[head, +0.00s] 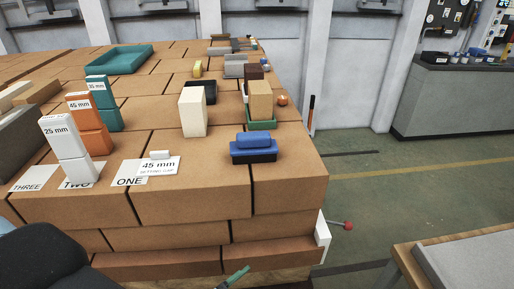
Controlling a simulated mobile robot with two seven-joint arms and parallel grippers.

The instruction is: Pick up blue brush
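The blue brush (253,147) lies near the right front edge of the brick stack. It has a blue grip on top, a blue body and a dark underside resting on the bricks. Nothing touches it from above. A dark rounded shape at the lower left seems to be part of my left arm; its gripper is outside the picture. My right gripper is not seen either.
A cream block (193,112) stands behind the brush to the left. A tan block (260,100) stands in a green tray (262,125) behind it.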

